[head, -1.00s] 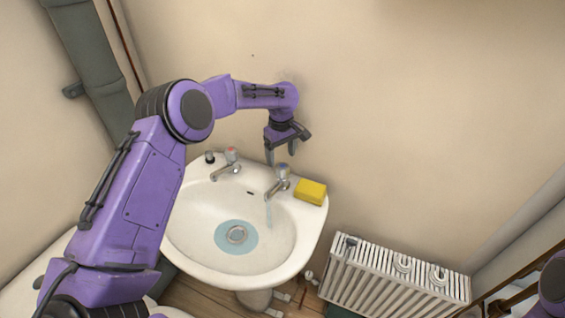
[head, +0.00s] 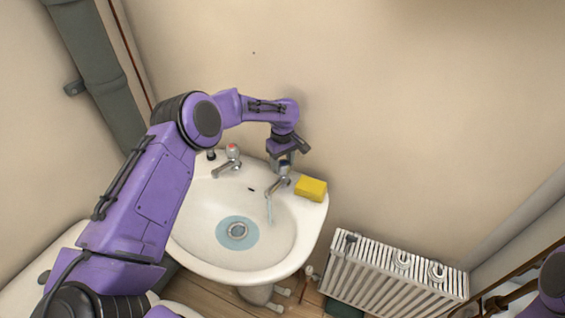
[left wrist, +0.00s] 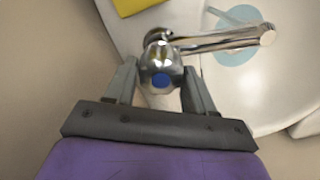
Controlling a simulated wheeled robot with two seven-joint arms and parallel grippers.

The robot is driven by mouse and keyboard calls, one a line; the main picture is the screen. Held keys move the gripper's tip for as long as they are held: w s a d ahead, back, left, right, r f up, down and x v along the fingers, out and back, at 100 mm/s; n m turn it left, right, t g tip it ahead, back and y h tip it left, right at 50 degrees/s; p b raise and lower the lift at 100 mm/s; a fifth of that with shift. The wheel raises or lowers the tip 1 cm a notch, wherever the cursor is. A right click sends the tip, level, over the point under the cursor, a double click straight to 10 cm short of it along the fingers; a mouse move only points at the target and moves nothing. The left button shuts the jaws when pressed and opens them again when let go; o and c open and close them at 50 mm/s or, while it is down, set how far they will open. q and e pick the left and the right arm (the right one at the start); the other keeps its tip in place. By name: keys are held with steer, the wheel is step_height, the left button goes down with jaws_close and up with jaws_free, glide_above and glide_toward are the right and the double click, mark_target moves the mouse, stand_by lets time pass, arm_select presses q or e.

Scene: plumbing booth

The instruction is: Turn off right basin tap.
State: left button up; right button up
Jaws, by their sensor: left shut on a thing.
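The right basin tap (head: 277,184) is chrome, with a blue-marked handle. A thin stream of water (head: 269,211) runs from its spout into the white basin (head: 187,236). My left gripper (head: 284,163) is at the tap's handle from above. In the left wrist view the handle with its blue cap (left wrist: 160,78) sits between the two fingers of my left gripper (left wrist: 162,88), which are shut on it. The spout (left wrist: 225,39) points to the right there. In the head view the gripper partly hides the handle. My right gripper is not in view.
The left tap (head: 229,161) with a red mark stands apart on the basin's back rim. A yellow sponge (head: 311,187) lies close to the right of the right tap. A white radiator (head: 395,272) is at lower right. The wall is close behind the basin.

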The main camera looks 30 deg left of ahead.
arm_select(q)
steer(key=shift+m, duration=0.3)
steer(key=m, duration=0.3)
steer(key=shift+w+m+p, duration=0.1)
steer(key=shift+m+p, duration=0.3)
steer(key=m, duration=0.6)
steer(key=shift+d, duration=0.15)
steer(key=m, duration=0.6)
steer(key=shift+d+m+b, duration=0.1)
steer(key=shift+m+b, duration=0.3)
steer(key=m, duration=0.5)
steer(key=shift+d+m, duration=0.1)
steer(key=shift+m, duration=0.3)
steer(key=o, duration=1)
steer(key=shift+b, duration=0.3)
steer(key=shift+c, duration=0.2)
steer(key=shift+r, duration=0.1)
